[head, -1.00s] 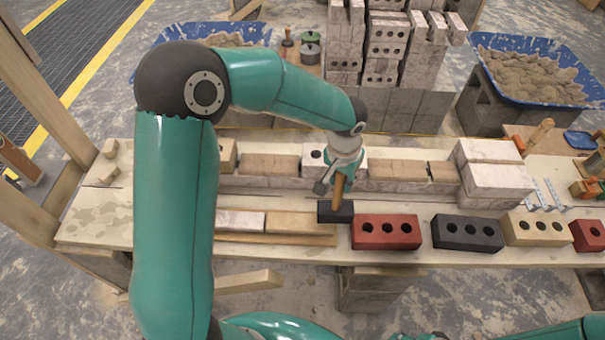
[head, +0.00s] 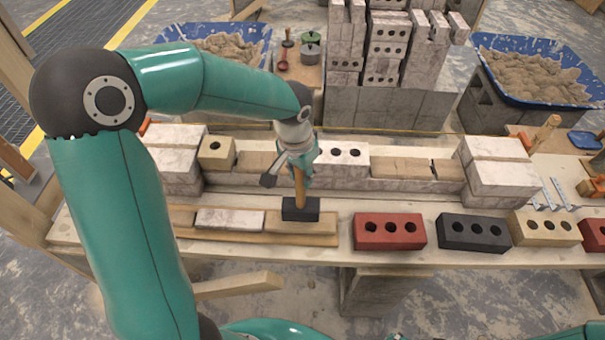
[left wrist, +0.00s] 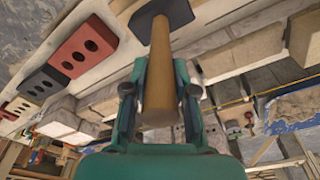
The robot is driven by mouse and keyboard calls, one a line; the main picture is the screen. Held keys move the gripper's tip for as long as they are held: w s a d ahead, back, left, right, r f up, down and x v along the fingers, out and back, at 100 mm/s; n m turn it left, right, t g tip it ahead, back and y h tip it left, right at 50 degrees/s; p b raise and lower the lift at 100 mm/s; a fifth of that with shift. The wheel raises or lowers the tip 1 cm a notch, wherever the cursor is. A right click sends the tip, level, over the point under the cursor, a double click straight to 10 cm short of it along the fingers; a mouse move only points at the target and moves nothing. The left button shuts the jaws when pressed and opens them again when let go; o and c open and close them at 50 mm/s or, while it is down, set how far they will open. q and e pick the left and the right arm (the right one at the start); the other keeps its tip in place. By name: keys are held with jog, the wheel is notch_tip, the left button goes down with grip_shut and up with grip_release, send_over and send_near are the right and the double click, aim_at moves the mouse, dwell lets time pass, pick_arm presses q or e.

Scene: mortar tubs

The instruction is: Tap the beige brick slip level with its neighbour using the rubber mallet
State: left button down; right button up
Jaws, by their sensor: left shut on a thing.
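My left gripper (head: 298,167) is shut on the wooden handle of the rubber mallet (head: 300,209), which hangs with its black head down. In the left wrist view the handle (left wrist: 160,72) runs between the two fingers. The mallet head is over the beige brick slip (head: 322,222) at the right end of a row on a board; I cannot tell whether they touch. A whitish slip (head: 230,219) is its left neighbour, with another tan slip (head: 180,216) further left. Any height difference is too small to tell. My right gripper is not in view.
A red brick (head: 389,243), a dark brick (head: 470,246) and a beige brick (head: 542,241) stand to the right along the bench front. A low brick wall (head: 345,180) runs behind the mallet. Blue mortar tubs (head: 530,95) stand beyond.

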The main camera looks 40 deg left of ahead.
pick_arm(q)
notch_tip(320, 180, down, 4)
jog(key=b, duration=0.4)
jog(key=shift+f, duration=0.15)
jog(key=shift+w+r+p, duration=0.1)
jog(key=shift+r+p, duration=0.25)
jog(key=shift+r, duration=0.1)
notch_tip(320, 180, up, 4)
jog(key=p, duration=0.3)
jog(key=shift+r, duration=0.15)
